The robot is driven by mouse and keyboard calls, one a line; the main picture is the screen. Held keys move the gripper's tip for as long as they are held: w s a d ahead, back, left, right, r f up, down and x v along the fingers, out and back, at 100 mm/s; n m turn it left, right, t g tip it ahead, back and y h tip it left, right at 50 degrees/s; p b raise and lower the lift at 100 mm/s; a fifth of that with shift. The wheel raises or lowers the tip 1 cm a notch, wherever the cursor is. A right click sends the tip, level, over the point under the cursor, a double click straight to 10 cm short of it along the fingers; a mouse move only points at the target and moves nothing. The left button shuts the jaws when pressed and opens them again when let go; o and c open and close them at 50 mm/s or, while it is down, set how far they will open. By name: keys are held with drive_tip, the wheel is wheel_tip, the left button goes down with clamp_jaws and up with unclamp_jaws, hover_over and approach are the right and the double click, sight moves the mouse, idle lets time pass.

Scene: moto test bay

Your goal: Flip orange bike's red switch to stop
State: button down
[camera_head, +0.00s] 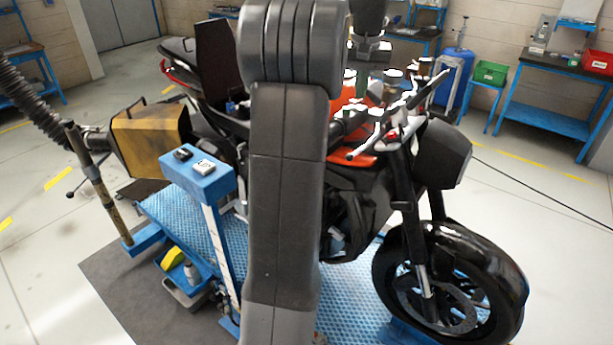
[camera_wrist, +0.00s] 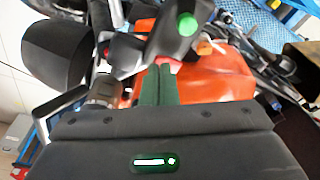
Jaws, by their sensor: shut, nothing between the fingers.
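The orange bike (camera_head: 365,157) stands on a blue platform, its handlebar and front wheel to the right. In the wrist view its orange tank (camera_wrist: 225,80) lies behind my gripper (camera_wrist: 158,68). The fingers are shut and empty, pointing at a dark handlebar control housing with a round green button (camera_wrist: 188,23). A small red part, likely the red switch (camera_wrist: 166,62), shows right at the fingertips. I cannot tell if they touch it or which way it is set. In the head view my arm hides much of the bike and the fingertips are unclear.
A blue stand (camera_head: 198,178) with small boxes on top is left of my arm. A yellow-black unit (camera_head: 150,140) with a hose stands further left. The black front wheel (camera_head: 455,285) sticks out to the right.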

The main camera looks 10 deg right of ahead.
drive_tip(key=shift+f, duration=0.35)
drive_tip(key=shift+r, duration=0.1)
wheel_tip(320, 180, up, 3)
drive_tip(key=p, duration=0.2)
drive_tip(key=shift+p, duration=0.3)
drive_tip(key=shift+r, duration=2)
drive_tip(key=shift+f, duration=0.1)
wheel_tip(320, 180, down, 6)
drive_tip(key=shift+b, duration=0.9)
drive_tip(key=shift+f+b, duration=0.5)
drive_tip(key=shift+r, duration=0.15)
